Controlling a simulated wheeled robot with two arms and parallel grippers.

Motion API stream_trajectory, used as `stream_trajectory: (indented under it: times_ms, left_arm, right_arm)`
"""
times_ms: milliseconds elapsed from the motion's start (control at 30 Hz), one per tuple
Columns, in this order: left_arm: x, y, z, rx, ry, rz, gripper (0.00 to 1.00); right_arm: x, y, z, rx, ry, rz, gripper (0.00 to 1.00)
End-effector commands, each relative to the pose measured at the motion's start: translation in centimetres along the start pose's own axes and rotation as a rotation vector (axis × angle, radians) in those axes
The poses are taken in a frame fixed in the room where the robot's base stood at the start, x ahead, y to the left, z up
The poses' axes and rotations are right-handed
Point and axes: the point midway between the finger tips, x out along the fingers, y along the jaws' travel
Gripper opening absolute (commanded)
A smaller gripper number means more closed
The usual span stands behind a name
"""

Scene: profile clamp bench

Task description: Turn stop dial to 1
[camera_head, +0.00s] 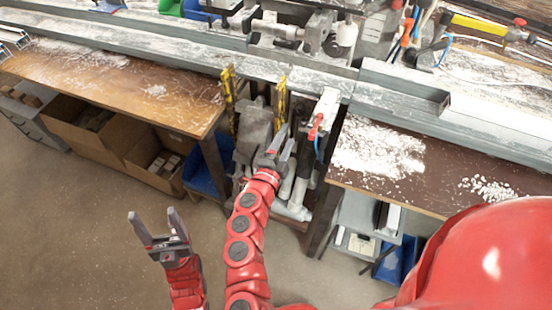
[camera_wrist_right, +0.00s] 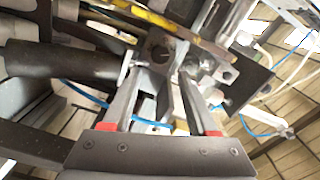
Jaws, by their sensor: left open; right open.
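I cannot pick out the stop dial or its numbers for certain in either view. My right gripper (camera_head: 285,136) is open in front of the gap between the two bench tops, below the long metal profile. In the right wrist view, the right gripper (camera_wrist_right: 164,74) has its two fingers apart with a dark round part (camera_wrist_right: 160,46) beyond and between their tips. I cannot tell whether the fingers touch it. My left gripper (camera_head: 154,213) is open and empty, low over the floor at the left.
Long grey metal profile (camera_head: 190,48) runs across both wooden bench tops (camera_head: 115,85). Yellow uprights (camera_head: 229,98) and a red-handled part (camera_head: 317,128) stand near my right gripper. White chips (camera_head: 375,150) cover the right bench top. Cardboard boxes (camera_head: 88,128) sit below the left one.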

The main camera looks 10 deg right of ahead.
Motion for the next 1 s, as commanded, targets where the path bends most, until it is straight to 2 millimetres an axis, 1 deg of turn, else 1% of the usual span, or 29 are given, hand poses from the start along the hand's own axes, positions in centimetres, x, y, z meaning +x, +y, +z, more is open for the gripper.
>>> stream_trajectory:
  times_ms: [33,200,300,400,567,1000]
  left_arm:
    - [-0.1,0.0,0.0,0.000,0.000,0.000,0.70]
    - [-0.1,0.0,0.0,0.000,0.000,0.000,0.70]
    - [0.1,0.0,0.0,0.000,0.000,0.000,0.70]
    - [0.2,0.0,0.0,0.000,0.000,0.000,0.70]
    - [0.2,0.0,0.0,0.000,0.000,0.000,0.70]
    - [0.2,0.0,0.0,0.000,0.000,0.000,0.70]
  right_arm:
    - [-1.3,0.1,0.2,-0.001,-0.006,0.000,0.59]
    - [-4.7,0.0,0.1,0.000,-0.005,-0.001,0.59]
    - [-6.1,-0.1,0.1,0.000,-0.002,-0.001,0.59]
    - [-7.0,-0.1,0.1,0.000,-0.002,-0.001,0.59]
    - [-7.5,0.0,0.0,0.000,0.000,-0.001,0.59]
    - [-7.5,0.0,0.0,0.000,0.001,-0.001,0.59]
